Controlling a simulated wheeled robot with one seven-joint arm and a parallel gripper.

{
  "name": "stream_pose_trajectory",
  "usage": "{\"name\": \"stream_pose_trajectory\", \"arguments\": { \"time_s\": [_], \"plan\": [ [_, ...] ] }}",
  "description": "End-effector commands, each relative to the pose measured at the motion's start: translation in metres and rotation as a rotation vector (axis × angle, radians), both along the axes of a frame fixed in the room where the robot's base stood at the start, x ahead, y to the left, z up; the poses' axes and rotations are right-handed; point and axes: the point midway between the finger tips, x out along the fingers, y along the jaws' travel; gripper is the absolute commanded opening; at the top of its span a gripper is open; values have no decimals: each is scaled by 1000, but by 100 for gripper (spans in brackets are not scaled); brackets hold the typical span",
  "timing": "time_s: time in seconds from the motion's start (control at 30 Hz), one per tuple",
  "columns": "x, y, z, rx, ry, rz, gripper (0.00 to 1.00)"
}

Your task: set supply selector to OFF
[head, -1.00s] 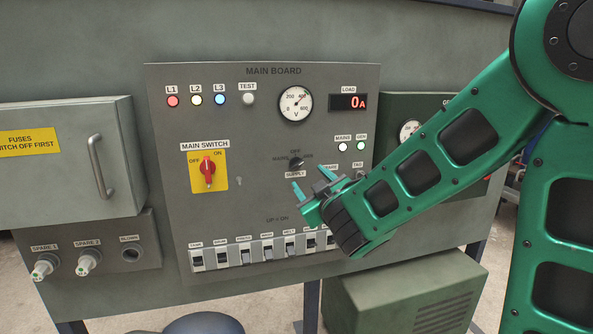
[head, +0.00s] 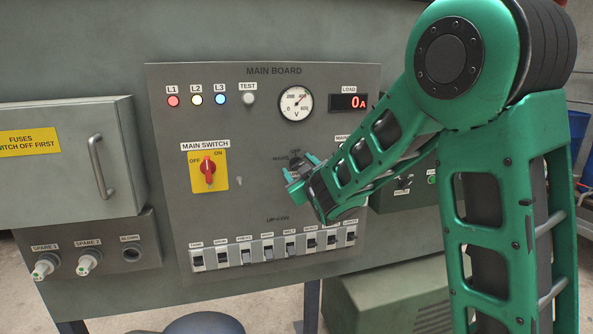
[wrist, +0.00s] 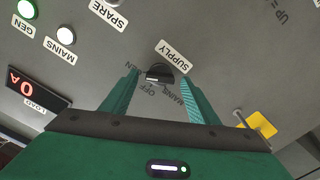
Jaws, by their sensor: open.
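The supply selector, a small dark rotary knob (wrist: 159,73), sits on the grey main board with MAINS, OFF and GEN printed around it. In the wrist view its pale mark appears turned toward the GEN side, though the exact angle is hard to tell. My gripper (wrist: 157,74) is open, with one teal finger on each side of the knob. Contact with the knob cannot be made out. In the head view the selector (head: 295,163) is partly hidden by my gripper (head: 298,168), which comes in from the lower right.
A red main switch on a yellow plate (head: 208,171) is left of the selector. A row of breakers (head: 268,250) runs below. A voltmeter (head: 296,103) and load display (head: 348,102) reading 0 A are above. A fuse box with a handle (head: 101,167) projects at left.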

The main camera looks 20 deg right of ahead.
Motion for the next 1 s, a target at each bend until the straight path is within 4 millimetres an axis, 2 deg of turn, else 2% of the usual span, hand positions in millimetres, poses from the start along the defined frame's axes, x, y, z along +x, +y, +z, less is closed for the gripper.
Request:
{"name": "stream_pose_trajectory", "arguments": {
  "time_s": [0.13,0.3,0.4,0.67,1.0],
  "plan": [
    [0,0,0,0,0,0,55],
    [0,0,0,0,0,0,14],
    [0,5,0,0,0,2,14],
    [0,2,0,-37,1,3,14],
    [-1,2,-1,-259,1,3,14]
  ]
}}
